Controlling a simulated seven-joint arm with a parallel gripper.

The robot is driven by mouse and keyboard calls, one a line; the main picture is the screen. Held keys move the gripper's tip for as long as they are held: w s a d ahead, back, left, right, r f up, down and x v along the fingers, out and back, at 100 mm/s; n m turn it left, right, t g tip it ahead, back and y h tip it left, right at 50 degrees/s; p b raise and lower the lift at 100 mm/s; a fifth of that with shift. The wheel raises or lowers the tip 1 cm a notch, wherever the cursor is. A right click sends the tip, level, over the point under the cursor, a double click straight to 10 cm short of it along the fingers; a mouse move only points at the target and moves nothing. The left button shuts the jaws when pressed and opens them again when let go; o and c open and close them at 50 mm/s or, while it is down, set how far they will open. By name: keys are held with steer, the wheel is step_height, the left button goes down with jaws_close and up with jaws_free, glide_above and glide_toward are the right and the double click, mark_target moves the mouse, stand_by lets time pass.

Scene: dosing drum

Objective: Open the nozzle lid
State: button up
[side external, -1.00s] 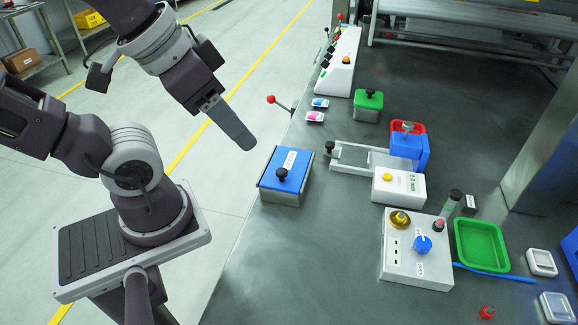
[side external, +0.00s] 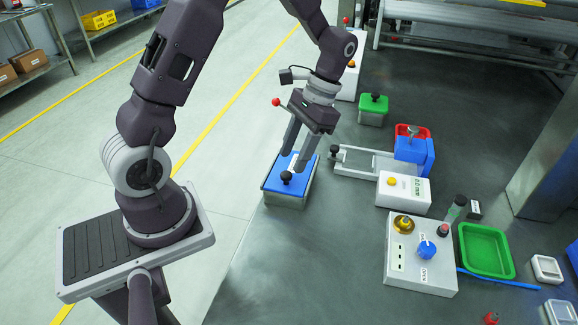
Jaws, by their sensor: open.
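The box with the blue lid (side external: 274,177) stands at the near left edge of the grey worktop, its lid on. A black knob (side external: 287,177) sits on top of the lid, and a white label beside it is partly hidden by my fingers. My gripper (side external: 293,162) is open, its two fingers pointing down just above the blue lid, close to the knob. I cannot tell whether the fingers touch the lid. I cannot read the label in this view.
A box with a green lid (side external: 373,104) stands farther back. A metal slide frame (side external: 362,166) with a blue block (side external: 413,150) lies to the right, beside a white gauge box (side external: 403,192). A control box (side external: 420,262) and a green tray (side external: 487,250) stand at front right.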

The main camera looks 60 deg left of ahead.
mark_target(287, 173)
steer(key=x, duration=0.4)
steer(key=shift+r, duration=0.1)
jaws_close()
steer(key=shift+w, duration=0.1)
stand_by(1.2)
